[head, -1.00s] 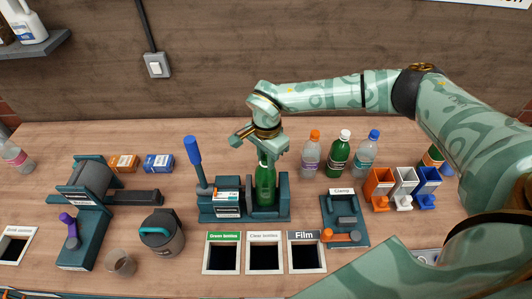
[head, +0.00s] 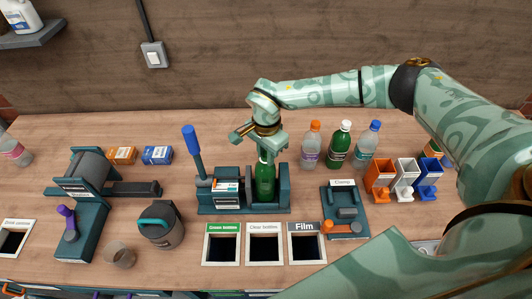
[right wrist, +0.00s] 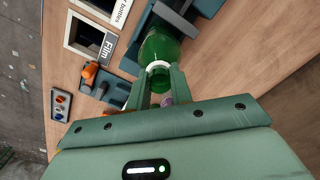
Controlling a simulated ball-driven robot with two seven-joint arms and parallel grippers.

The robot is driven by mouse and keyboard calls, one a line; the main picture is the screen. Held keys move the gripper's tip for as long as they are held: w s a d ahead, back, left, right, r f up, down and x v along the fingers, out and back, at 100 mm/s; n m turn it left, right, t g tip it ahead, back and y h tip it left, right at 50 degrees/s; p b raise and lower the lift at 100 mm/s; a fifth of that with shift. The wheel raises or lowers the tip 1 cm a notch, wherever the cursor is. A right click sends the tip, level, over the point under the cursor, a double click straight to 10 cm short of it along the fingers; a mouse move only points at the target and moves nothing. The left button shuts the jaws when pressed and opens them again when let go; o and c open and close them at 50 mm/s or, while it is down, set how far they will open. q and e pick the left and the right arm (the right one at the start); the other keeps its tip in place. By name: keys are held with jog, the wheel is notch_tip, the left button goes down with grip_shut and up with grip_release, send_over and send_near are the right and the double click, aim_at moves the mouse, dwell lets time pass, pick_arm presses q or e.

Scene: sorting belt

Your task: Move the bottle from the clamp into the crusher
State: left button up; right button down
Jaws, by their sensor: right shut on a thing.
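The green bottle (head: 264,180) stands upright between the blocks of the teal crusher with the blue lever (head: 231,203). My right gripper (head: 267,151) is above it, shut on its neck. In the right wrist view the fingers (right wrist: 160,77) close around the neck of the green bottle (right wrist: 162,47), just by its white ring. The bottle's base is hidden behind the crusher's front edge, so I cannot tell if it rests on the bottom. The clamp (head: 345,212), with its orange lever, is empty to the right. My left gripper is not in view.
Three capped bottles, including a green one (head: 338,146), stand behind the clamp. Orange, white and blue bins (head: 405,182) are further right. Labelled openings, including Film (head: 307,247), lie in front. A grey jug (head: 160,228) and another teal device (head: 83,210) stand left.

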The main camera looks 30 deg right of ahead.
jog(key=shift+f, duration=0.1)
jog(key=shift+f+b, duration=0.5)
jog(key=shift+f, duration=0.25)
jog(key=c, duration=1.2)
grip_release()
jog(key=shift+o, duration=0.2)
jog(key=shift+r, duration=0.1)
